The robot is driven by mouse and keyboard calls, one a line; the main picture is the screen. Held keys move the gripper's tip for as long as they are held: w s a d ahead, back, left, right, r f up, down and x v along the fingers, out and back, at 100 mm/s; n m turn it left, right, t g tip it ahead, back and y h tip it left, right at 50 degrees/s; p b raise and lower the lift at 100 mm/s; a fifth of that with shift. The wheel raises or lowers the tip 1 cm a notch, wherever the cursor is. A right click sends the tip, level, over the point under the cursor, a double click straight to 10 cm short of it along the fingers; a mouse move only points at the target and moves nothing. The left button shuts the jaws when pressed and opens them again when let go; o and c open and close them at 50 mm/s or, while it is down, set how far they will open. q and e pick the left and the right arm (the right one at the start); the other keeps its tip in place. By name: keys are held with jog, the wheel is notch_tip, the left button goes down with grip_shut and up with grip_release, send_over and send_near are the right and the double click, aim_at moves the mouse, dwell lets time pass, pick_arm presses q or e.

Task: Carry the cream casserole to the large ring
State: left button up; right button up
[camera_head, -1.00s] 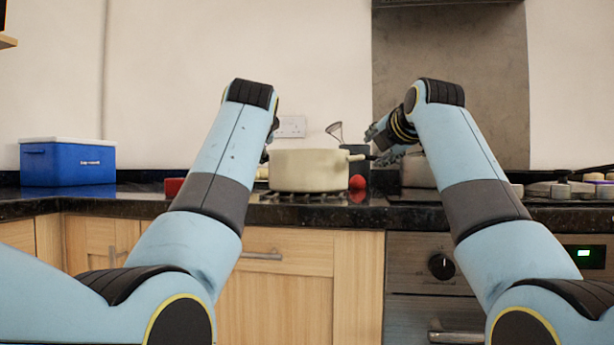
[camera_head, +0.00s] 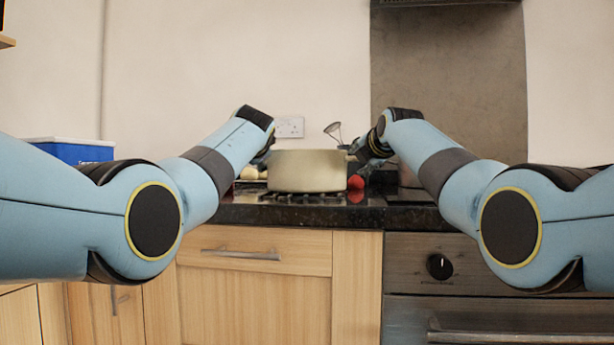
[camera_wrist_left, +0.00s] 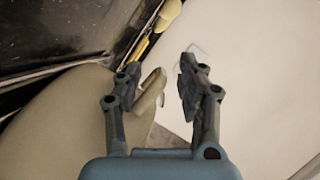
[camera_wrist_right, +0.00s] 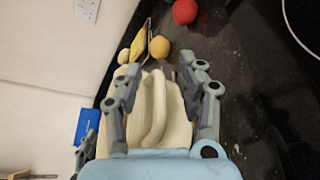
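The cream casserole (camera_head: 307,171) stands upright on the dark counter in the head view. My left gripper (camera_head: 266,150) is at its left side and my right gripper (camera_head: 362,148) at its right side. In the left wrist view, the open fingers (camera_wrist_left: 158,88) have a casserole handle (camera_wrist_left: 150,92) between them, closer to the left finger. In the right wrist view, the open fingers (camera_wrist_right: 164,82) stand on either side of the other handle (camera_wrist_right: 155,108). A thin pale arc (camera_wrist_right: 300,38) shows on the dark surface; I cannot tell whether it is the large ring.
A red ball (camera_head: 355,183) lies right of the casserole. In the right wrist view, a yellow round item (camera_wrist_right: 159,47) lies beyond it. A dark rack (camera_head: 300,198) shows at the casserole's front. A blue box (camera_head: 75,151) stands at left. A wall socket (camera_head: 290,127) is behind.

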pick_arm(q)
jog(key=shift+w+a, duration=0.15)
jog(key=shift+w, duration=0.25)
pick_arm(e)
jog(key=shift+w+f, duration=0.1)
jog(key=shift+w, duration=0.3)
pick_arm(q)
jog(key=shift+f, duration=0.1)
grip_shut()
pick_arm(e)
grip_shut()
pick_arm(q)
jog(key=shift+f, duration=0.1)
pick_arm(e)
jog(key=shift+f, duration=0.1)
